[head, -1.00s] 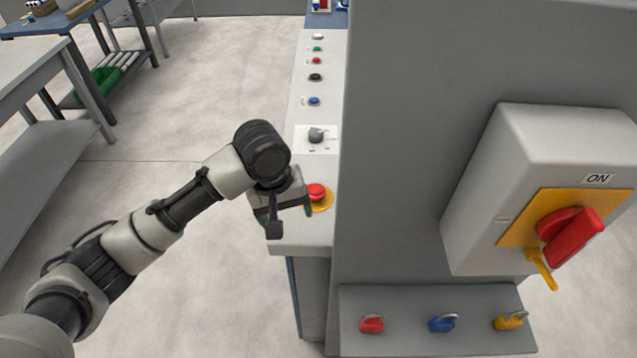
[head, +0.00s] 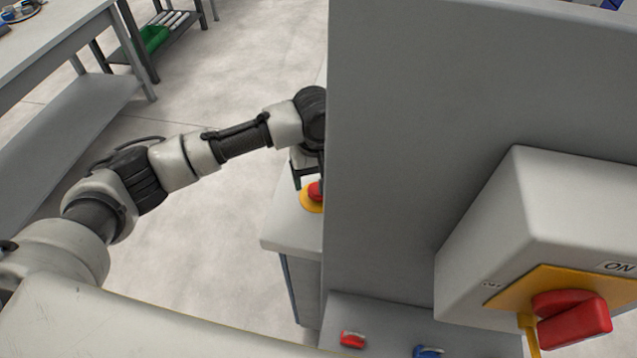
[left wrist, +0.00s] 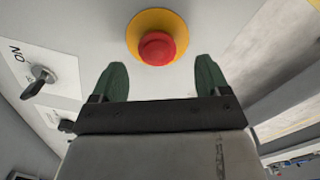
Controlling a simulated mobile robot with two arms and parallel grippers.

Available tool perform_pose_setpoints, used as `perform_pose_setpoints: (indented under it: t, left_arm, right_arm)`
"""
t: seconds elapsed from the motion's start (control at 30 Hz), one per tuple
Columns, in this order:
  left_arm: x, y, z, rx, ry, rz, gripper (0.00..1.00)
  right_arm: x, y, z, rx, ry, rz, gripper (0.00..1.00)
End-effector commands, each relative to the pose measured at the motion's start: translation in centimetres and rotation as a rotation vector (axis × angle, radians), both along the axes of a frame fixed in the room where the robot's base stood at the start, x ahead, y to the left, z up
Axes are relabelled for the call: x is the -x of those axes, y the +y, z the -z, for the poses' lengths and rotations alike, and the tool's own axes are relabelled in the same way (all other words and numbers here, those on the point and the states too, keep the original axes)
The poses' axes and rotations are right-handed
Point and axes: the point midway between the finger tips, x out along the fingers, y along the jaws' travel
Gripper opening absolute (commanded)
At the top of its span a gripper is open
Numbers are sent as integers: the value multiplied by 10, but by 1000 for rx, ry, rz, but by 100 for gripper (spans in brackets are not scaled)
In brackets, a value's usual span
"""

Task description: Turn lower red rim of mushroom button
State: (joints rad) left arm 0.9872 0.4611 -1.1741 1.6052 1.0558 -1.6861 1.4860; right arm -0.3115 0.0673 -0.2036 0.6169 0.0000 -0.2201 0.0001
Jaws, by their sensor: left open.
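The red mushroom button (left wrist: 157,48) sits on a round yellow plate (left wrist: 141,19) on the pale panel in the left wrist view. In the head view the red button (head: 315,190) shows only in part, cut off by the grey cabinet edge. My left gripper (left wrist: 160,75) is open, its two green-tipped fingers apart, one to each lower side of the button and not touching it. In the head view my left gripper (head: 306,172) is mostly hidden by the cabinet and my wrist. My right gripper is not in view.
A tall grey cabinet (head: 400,120) stands right of the button. It bears a switch box (head: 520,190) with a red handle (head: 572,318). Red (head: 352,340) and blue (head: 428,352) padlocks sit below. A selector switch (left wrist: 38,82) is left of the button. Workbenches (head: 60,45) stand at left.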

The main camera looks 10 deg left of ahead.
Motion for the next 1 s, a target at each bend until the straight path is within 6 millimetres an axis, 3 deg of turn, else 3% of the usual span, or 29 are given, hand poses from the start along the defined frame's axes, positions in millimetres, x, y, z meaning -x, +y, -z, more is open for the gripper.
perform_pose_setpoints:
  t: [0.1, 0.3, 0.63, 0.93, 1.0]
  left_arm:
    - [0, 0, 19, -1, 0, 1, 76]
    - [0, 0, 37, 0, -1, 2, 76]
    - [0, -1, 40, 0, -1, 3, 74]
    - [0, -1, 40, 0, -1, 3, 28]
    - [0, -1, 40, 0, -1, 3, 27]
  right_arm:
    - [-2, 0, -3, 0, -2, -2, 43]
    - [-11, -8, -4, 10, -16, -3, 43]
    - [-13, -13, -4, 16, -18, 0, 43]
    - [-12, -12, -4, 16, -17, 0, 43]
    - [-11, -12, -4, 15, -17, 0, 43]
